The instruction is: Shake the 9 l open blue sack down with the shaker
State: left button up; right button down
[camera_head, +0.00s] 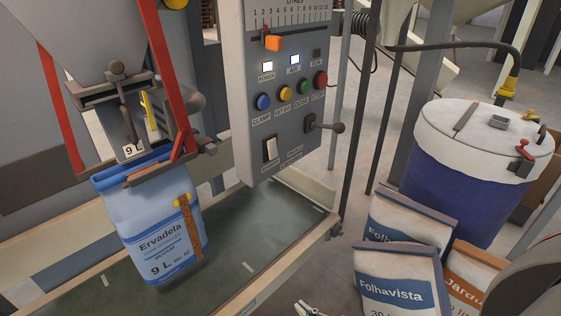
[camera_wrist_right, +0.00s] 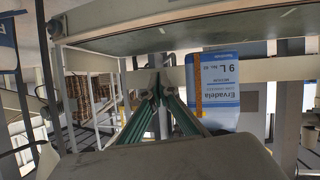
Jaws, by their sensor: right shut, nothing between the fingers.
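The blue sack (camera_head: 150,236), marked Ervadela 9 L, hangs upright below the filler spout (camera_head: 131,130) over a dark green bed. Its top edge is at the clamp frame; I cannot see inside. A brown strip with a yellow top (camera_head: 190,228) runs down its front. The sack also shows upside down in the right wrist view (camera_wrist_right: 218,90). The grey control panel (camera_head: 285,95) carries a white rocker switch (camera_head: 270,148), its label hard to read. My right gripper (camera_head: 307,308) is at the bottom edge, shut and empty, apart from sack and panel. Its green fingers meet in the wrist view (camera_wrist_right: 160,84).
Pale rails (camera_head: 275,260) border the green bed (camera_head: 230,245). Filled Folhavista sacks (camera_head: 398,268) and a blue drum (camera_head: 455,190) stand at right.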

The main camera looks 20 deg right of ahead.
jog(key=w+d+r+m+t, duration=0.1)
jog(key=w+d+r+t, duration=0.15)
jog(key=r, duration=0.25)
jog(key=w+d+r+t+b, duration=0.1)
jog(key=w+d+r+t, duration=0.1)
jog(key=w+r, duration=0.25)
jog(key=w+d+r+m+t, duration=0.1)
jog(key=w+d+r+t, duration=0.1)
jog(key=r, duration=0.4)
notch_tip(320, 180, up, 13)
jog(key=n+t+y+b, duration=0.1)
jog(key=n+t+y, duration=0.2)
jog(key=y, duration=0.4)
jog(key=shift+s+d+f+t+y+b, duration=0.15)
jog(key=shift+s+d+t+y+b, duration=0.15)
jog(key=shift+d+t, duration=0.05)
jog(key=shift+w, duration=0.1)
jog(key=p, duration=0.2)
send_near(274, 152)
notch_tip(274, 152, up, 4)
jog(key=w, duration=0.1)
jog(key=w+a, duration=0.1)
jog(key=w, duration=0.1)
jog(key=shift+w+a+f, duration=0.25)
jog(key=shift+a, duration=0.05)
jog(key=shift+w+a, duration=0.15)
jog(key=shift+w, duration=0.25)
